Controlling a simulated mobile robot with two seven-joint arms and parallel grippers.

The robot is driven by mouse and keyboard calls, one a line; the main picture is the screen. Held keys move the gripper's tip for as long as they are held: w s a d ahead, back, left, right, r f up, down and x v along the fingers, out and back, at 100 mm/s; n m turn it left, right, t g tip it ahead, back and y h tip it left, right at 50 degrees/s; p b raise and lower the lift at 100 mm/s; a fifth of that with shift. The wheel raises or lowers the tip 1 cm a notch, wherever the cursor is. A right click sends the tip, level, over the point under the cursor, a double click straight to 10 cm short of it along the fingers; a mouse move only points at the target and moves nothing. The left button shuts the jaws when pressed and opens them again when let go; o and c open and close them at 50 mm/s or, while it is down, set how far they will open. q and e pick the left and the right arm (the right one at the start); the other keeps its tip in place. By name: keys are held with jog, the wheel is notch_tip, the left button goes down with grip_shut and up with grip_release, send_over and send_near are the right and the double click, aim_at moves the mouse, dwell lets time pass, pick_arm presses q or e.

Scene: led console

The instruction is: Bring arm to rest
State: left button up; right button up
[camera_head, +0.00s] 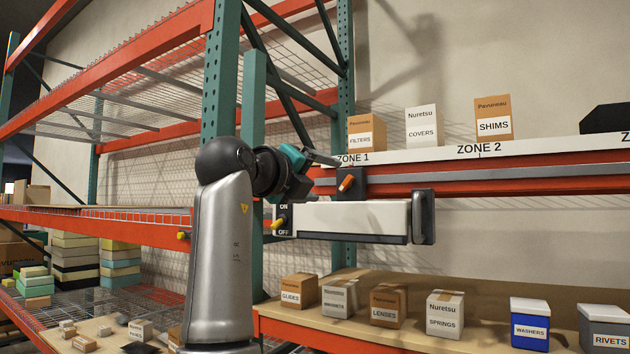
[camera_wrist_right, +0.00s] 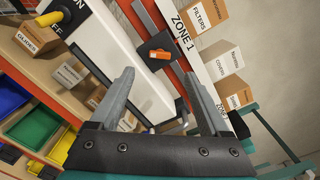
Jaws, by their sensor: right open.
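My right gripper (camera_head: 322,160) is raised in front of the shelf rack, at the left end of the ZONE 1 strip. In the right wrist view the right gripper (camera_wrist_right: 165,92) has its two fingers spread, with nothing between them. Past the fingers is an orange switch (camera_wrist_right: 160,54) on a dark plate; the head view also shows this orange switch (camera_head: 347,183), just below and right of the gripper. A white console box (camera_head: 350,217) with a dark end handle (camera_head: 423,217) is below it. A yellow knob (camera_head: 278,224) sits by the ON/OFF label. My left gripper is not seen.
Boxes marked FILTERS (camera_head: 366,134), COVERS (camera_head: 421,127) and SHIMS (camera_head: 493,118) stand on the upper ledge. Several labelled boxes, including SPRINGS (camera_head: 445,314), line the lower shelf (camera_head: 405,338). A green rack post (camera_head: 220,75) rises behind my arm. Space right of the console looks clear.

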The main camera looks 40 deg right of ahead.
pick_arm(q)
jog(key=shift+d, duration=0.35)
